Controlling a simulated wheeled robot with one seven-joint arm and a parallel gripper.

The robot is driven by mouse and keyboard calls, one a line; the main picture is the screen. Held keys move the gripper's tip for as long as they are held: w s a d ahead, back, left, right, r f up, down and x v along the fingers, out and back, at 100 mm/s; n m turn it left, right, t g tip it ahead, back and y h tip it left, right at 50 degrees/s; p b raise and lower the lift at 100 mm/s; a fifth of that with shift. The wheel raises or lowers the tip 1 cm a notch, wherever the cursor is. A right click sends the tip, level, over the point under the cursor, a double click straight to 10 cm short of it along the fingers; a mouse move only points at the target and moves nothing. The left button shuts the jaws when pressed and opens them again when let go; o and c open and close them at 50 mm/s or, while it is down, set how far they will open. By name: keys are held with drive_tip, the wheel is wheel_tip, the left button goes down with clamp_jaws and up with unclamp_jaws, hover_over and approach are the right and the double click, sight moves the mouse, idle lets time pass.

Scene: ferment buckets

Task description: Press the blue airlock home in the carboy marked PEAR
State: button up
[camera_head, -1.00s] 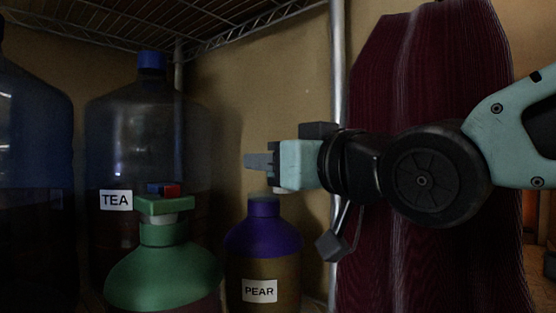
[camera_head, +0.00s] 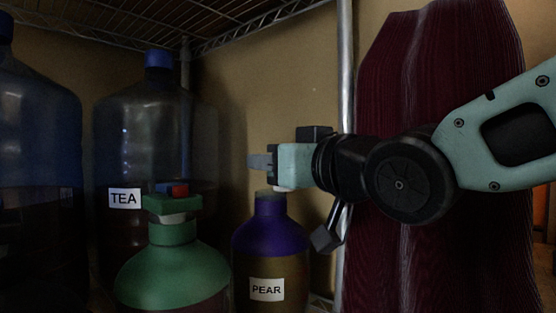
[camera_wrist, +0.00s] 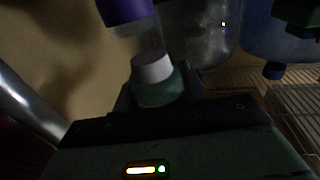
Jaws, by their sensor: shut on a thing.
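The carboy marked PEAR (camera_head: 270,241), purple at the shoulder with a white label, stands below my gripper (camera_head: 260,162) in the head view. The gripper is level and shut, just above the neck. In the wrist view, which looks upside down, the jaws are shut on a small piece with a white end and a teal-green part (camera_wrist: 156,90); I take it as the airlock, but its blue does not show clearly. The purple neck (camera_wrist: 127,10) lies beyond the white end, with a pale, blurred column between. I cannot tell whether they touch.
A green carboy (camera_head: 174,273) with a green top bearing red and blue stands close left of PEAR. The TEA carboy (camera_head: 152,130) and another large carboy (camera_head: 38,140) stand behind. A metal post (camera_head: 345,80) and dark red cloth (camera_head: 432,70) are right. A wire shelf (camera_head: 120,22) hangs above.

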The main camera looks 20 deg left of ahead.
drive_tip(key=shift+w+a, duration=0.2)
drive_tip(key=shift+w+a+f+p, duration=0.1)
drive_tip(key=shift+w+a+p, duration=0.2)
drive_tip(key=shift+w+a, duration=0.35)
drive_tip(key=shift+w+a+f+p, duration=0.1)
drive_tip(key=shift+w+a+p, duration=0.15)
drive_tip(key=shift+w+a, duration=0.35)
drive_tip(key=shift+w+a, duration=0.25)
drive_tip(key=shift+w, duration=0.3)
idle(0.4)
drive_tip(key=shift+w+a+f, duration=0.1)
drive_tip(key=shift+w, duration=0.15)
drive_tip(key=shift+f+b, duration=1.25)
drive_tip(key=shift+b, duration=0.65)
idle(3.5)
